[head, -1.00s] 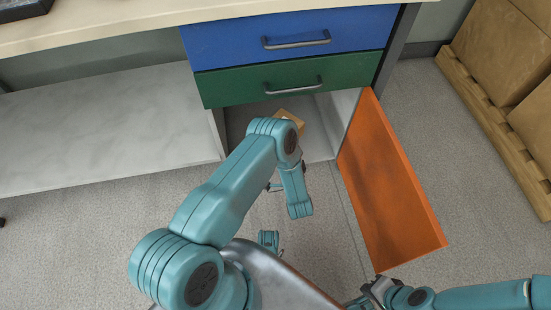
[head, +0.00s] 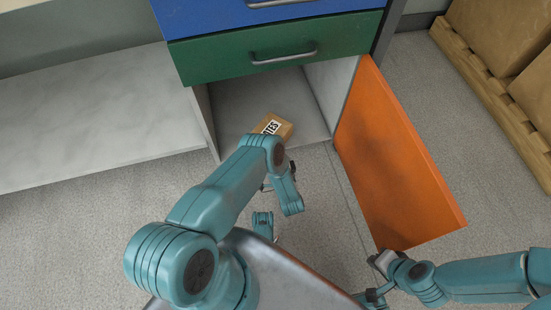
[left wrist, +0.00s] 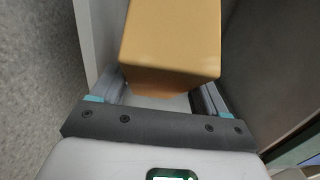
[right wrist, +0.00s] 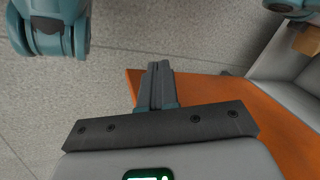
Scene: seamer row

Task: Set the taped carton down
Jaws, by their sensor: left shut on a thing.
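The taped carton (head: 270,127) is a tan box with black lettering on a white label. It is tilted in the head view, inside the open lower compartment (head: 231,100) under the green drawer. In the left wrist view the carton (left wrist: 172,38) fills the space between the fingers of my left gripper (left wrist: 158,92), which is shut on it. My left arm hides that grip in the head view. I cannot tell whether the carton touches the compartment floor. My right gripper (right wrist: 157,85) has its fingers together, empty, near the orange door's outer end.
The orange door (head: 385,160) stands open to the right of the compartment. The green drawer (head: 270,48) and blue drawer (head: 240,12) above are shut. A pale low shelf (head: 90,115) lies left. Boxes on a wooden pallet (head: 490,85) stand at the right.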

